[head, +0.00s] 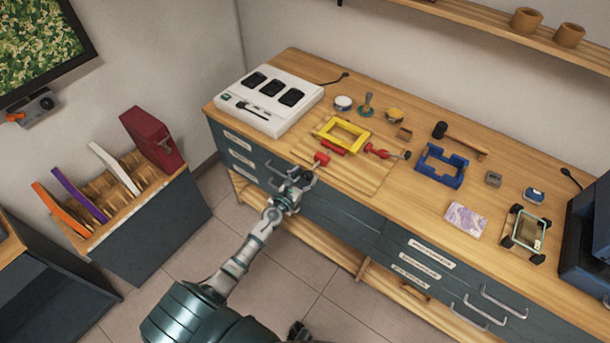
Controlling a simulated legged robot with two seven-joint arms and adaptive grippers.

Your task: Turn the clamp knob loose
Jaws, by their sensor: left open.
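A yellow frame (343,133) lies on a wooden board (350,172) on the workbench. A red clamp part (333,148) lies along its near side. A red knob-like piece (321,159) sits at the board's left front. Another red clamp piece (377,151) with a dark end (405,155) is to the right of the frame. Which one is the clamp knob is too small to tell. My left gripper (295,182) is open and empty at the bench's front edge, just below the left red piece and apart from it. A small dark piece at the bottom edge may be my right gripper.
A white charger-like box (268,100) stands at the bench's left end. A blue frame (441,167) and small items stand to the right. Drawer handles (483,316) stick out in front. A file rack (130,195) stands at left. The floor before the bench is clear.

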